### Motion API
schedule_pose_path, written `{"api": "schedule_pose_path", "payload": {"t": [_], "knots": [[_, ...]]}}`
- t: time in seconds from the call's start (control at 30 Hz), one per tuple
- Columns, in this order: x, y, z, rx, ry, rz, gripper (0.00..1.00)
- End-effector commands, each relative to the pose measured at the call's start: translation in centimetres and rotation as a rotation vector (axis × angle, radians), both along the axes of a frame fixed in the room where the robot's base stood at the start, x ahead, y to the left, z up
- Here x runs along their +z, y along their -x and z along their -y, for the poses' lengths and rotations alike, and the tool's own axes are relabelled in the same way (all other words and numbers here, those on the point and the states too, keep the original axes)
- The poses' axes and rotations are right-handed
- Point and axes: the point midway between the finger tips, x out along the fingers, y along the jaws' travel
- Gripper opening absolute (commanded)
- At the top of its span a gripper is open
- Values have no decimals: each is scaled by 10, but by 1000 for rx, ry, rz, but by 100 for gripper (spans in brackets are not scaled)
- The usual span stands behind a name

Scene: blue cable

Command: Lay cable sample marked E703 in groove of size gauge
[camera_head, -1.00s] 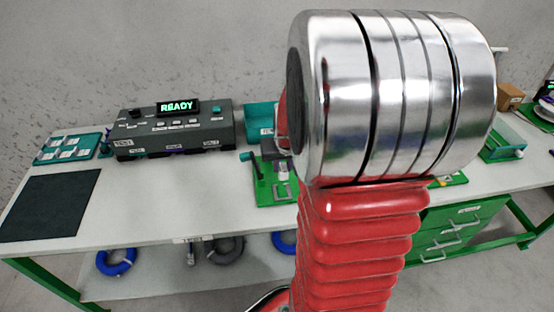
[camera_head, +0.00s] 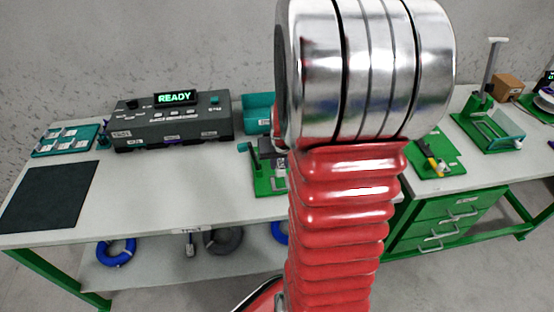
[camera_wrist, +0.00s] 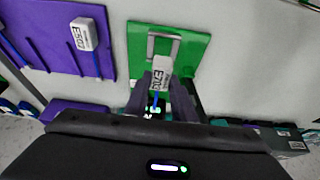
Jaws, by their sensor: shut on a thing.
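In the wrist view my gripper (camera_wrist: 160,98) is shut on a short blue cable (camera_wrist: 155,103) with a white tag (camera_wrist: 160,72). The tag's lettering is too small to read surely. Tag and fingertips show in front of a green plate (camera_wrist: 190,55) with a grey metal frame; I cannot tell if they touch it. The same green plate (camera_head: 268,188), with a dark block, seems to show in the head view, partly hidden by my arm. I cannot surely pick out the gauge's groove. My gripper is hidden in the head view.
A purple tray (camera_wrist: 50,60) holds another tagged blue cable (camera_wrist: 97,65). A dark console (camera_head: 170,128) reading READY, a teal tray (camera_head: 50,150) and a dark mat (camera_head: 50,197) stand left. A green fixture with a yellow lever (camera_head: 430,153) is at right. The front bench top is clear.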

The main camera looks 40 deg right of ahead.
Motion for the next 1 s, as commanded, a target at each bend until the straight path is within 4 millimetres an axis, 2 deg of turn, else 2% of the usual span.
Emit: {"api": "schedule_pose_path", "payload": {"t": [0.4,1.0], "knots": [[-25,0,0,0,-1,-1,0],[-28,1,1,-2,1,1,0]]}}
